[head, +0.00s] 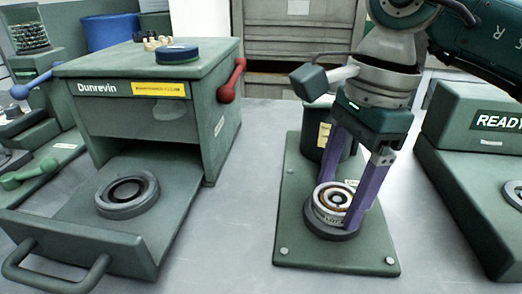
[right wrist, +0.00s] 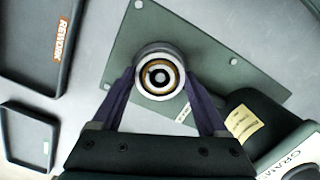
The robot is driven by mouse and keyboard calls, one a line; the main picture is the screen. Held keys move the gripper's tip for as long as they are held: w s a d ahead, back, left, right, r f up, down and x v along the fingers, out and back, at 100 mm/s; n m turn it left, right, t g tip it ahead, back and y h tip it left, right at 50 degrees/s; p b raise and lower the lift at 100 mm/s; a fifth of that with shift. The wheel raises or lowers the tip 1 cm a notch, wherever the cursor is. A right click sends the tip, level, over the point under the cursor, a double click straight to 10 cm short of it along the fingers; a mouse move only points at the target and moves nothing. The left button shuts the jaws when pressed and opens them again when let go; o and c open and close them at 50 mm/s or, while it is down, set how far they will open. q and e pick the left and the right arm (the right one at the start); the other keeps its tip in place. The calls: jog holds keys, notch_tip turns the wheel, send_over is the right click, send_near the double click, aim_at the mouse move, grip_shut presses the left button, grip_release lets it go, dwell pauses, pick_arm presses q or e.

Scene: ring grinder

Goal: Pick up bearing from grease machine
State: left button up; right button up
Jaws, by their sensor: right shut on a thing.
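The bearing (head: 331,200) is a small metal ring with a brownish inner band, on the round seat of the grease machine (head: 292,226), a green plate with a dark cylinder at its back. My right gripper (head: 346,203) points down with its purple fingers on either side of the bearing, shut on it. In the right wrist view the bearing (right wrist: 159,75) lies between the two fingertips (right wrist: 160,84). I cannot tell whether the bearing still touches the seat. My left gripper is not in view.
Left stands a green Dunrevin machine (head: 100,124) with an open drawer (head: 75,215) holding a round fixture (head: 127,190). Right is a green machine with a READY display (head: 497,122). Dark trays (right wrist: 27,138) show in the right wrist view. Bare grey table lies between the machines.

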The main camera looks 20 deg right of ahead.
jog(key=shift+c, duration=0.6)
jog(key=shift+r, duration=0.1)
